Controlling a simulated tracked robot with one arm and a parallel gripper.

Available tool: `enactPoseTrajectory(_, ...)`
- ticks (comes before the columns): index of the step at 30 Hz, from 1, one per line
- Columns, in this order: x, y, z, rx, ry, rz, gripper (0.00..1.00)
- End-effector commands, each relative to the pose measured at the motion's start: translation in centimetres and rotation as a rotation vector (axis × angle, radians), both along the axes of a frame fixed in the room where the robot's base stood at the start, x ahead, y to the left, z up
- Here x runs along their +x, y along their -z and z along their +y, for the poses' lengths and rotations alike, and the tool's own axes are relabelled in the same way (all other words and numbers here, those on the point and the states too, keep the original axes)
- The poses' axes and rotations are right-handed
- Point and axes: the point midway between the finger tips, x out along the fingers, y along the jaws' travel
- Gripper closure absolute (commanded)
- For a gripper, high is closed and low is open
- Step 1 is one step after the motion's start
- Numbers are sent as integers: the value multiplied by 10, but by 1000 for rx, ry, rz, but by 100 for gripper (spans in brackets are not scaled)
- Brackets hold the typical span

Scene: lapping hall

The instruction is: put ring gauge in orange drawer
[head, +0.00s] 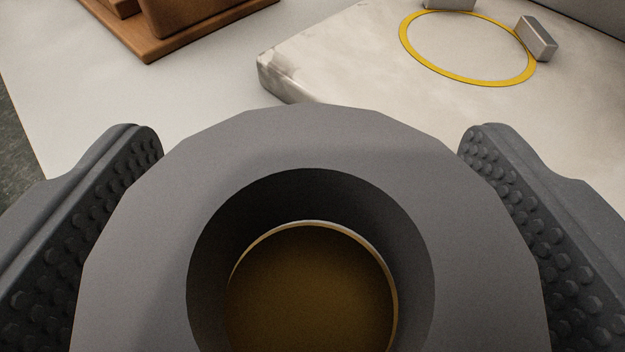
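A large grey ring with a faceted outer edge, the ring gauge (478,262), fills the lower middle of the head view, close to the camera. My gripper (312,140) has a dark, studded finger pad on each side of it. Both pads lie against the ring's outer sides, so the gripper is shut on it. Through the ring's dark bore a brownish-gold round area (312,290) with a thin pale rim shows; I cannot tell what it is. The ring's lower part is cut off by the frame. No orange drawer is in view.
A pale metal plate (330,55) lies beyond the ring, with a yellow circle (411,52) and small grey blocks (537,38) at its edge. A brown wooden object (135,35) stands at the upper left. White tabletop (75,80) between them is clear.

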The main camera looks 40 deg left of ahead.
Motion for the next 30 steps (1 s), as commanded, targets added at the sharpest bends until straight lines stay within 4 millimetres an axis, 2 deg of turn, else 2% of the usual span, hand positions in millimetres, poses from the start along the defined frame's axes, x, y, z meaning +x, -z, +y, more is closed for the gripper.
enactPoseTrajectory(11, 0, 3, 0, -1, -1, -3, 19)
enactPoseTrajectory(20, -36, -19, -30, 0, 2, 1, 19)
enactPoseTrajectory(30, -82, -36, -73, -1, 3, 2, 19)
